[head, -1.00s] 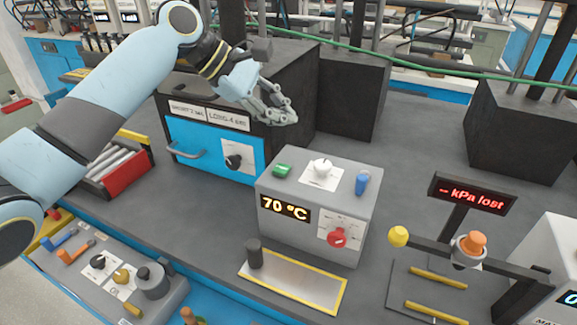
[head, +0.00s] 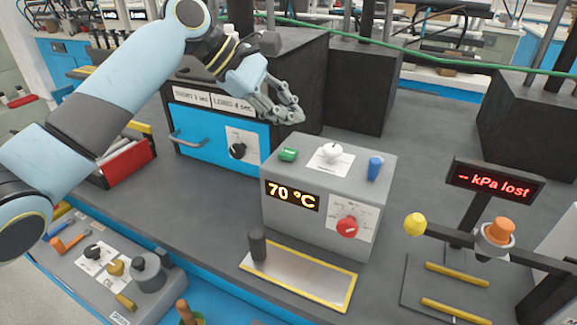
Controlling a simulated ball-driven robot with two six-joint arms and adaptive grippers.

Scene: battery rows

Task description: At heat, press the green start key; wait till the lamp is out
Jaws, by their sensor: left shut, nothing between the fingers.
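The grey control box (head: 310,225) stands mid-table. Its front display (head: 292,195) reads 70 °C in yellow. The green key (head: 288,155) is on the left of its top, beside a white knob (head: 332,153) on a white plate. A blue cylinder (head: 375,168) stands at the right of the top; I cannot tell if it is the lamp. A red knob (head: 347,227) is on the front. My left gripper (head: 298,117) is shut and empty. It shows just above the green key in the picture, apart from it. My right gripper is not in view.
A black-and-blue oven-like cabinet (head: 205,152) stands behind left. A sign (head: 495,181) reads "-- kPa lost" at right, behind a stand with a yellow knob (head: 414,224). A metal plate with yellow edges (head: 310,283) lies in front. Lower left is a grey panel (head: 75,262).

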